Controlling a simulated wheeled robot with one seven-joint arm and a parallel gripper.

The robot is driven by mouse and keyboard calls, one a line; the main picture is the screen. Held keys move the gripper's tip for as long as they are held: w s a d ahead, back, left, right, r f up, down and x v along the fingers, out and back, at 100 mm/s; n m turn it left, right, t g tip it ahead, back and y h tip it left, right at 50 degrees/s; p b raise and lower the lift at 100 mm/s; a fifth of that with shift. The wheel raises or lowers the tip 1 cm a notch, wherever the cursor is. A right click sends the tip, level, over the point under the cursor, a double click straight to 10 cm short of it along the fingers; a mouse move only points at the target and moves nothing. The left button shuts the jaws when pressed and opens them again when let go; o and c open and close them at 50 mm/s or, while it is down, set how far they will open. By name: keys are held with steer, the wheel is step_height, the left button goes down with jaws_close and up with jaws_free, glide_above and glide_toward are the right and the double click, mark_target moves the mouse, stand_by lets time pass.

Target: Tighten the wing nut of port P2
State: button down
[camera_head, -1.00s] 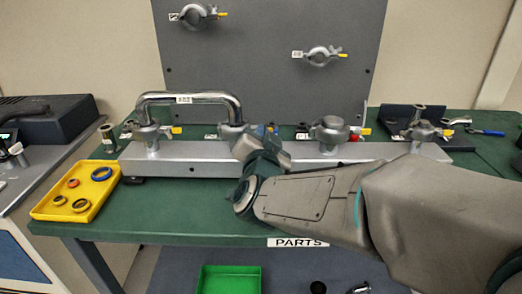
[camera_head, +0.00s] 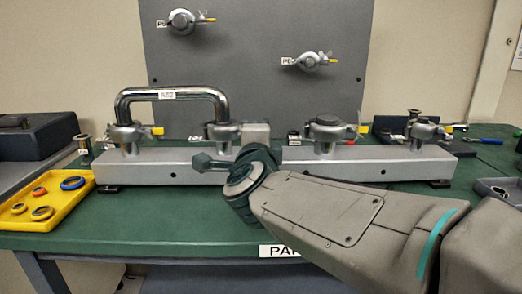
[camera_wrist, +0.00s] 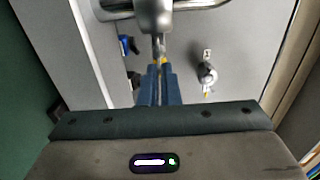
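Port P2's clamp (camera_head: 221,134) is on the silver manifold (camera_head: 330,165), under the right leg of the bent pipe (camera_head: 172,94). In the wrist view this clamp (camera_wrist: 155,14) is at the top. Its wing nut, with a yellow wing (camera_wrist: 160,60), points toward my gripper (camera_wrist: 159,70). My two blue fingers are close together with the wing between their tips, and they look shut on it. In the head view my gripper (camera_head: 244,136) comes to the clamp from the right. Its body hides the wing nut and most of the fingers there.
Other clamped ports stand left (camera_head: 127,136) and right (camera_head: 326,132) on the manifold. A grey panel (camera_head: 260,90) with two clamps is behind. A yellow tray (camera_head: 40,222) with several rings is at left. The bench front (camera_head: 150,225) is clear.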

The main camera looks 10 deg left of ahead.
steer(key=shift+a+f+m+b, duration=0.1)
steer(key=shift+f+m+b, duration=0.1)
steer(key=shift+m+b, duration=0.8)
steer(key=shift+f+m+b, duration=0.25)
steer(key=shift+m+b, duration=0.5)
steer(key=shift+m, duration=0.5)
steer(key=shift+a+f+m+b, duration=0.1)
steer(key=shift+f+m+b, duration=0.1)
steer(key=shift+m+b, duration=0.8)
steer(key=shift+m, duration=0.35)
steer(key=c, duration=1.9)
jaws_free()
steer(key=shift+s, duration=0.1)
steer(key=shift+d+r, duration=0.1)
